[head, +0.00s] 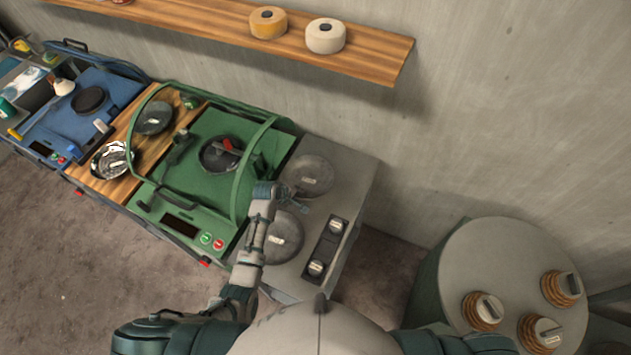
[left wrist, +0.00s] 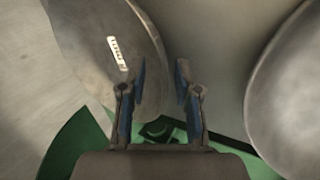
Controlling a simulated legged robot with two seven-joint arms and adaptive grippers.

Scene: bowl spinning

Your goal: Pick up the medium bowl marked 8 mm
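Two dull grey round pieces with small pale labels sit on the grey table; one is at the back (head: 310,172) and one at the front (head: 282,240). They look like bowls or lids, and the label writing is too small to read, so I cannot tell which is marked 8 mm. My left gripper (head: 296,204) is over the gap between them. In the left wrist view its fingers (left wrist: 162,78) are apart and empty. A labelled round piece (left wrist: 92,30) is at left, close to the left finger, and another (left wrist: 285,95) is at right. My right gripper is out of view.
A green machine (head: 183,215) with a raised tubular frame stands left of the table. A shiny bowl (head: 112,158) and a dark bowl (head: 153,117) are on wooden boards further left. A black panel with knobs (head: 325,248) is on the table's right. A round grey stand (head: 510,262) is at right.

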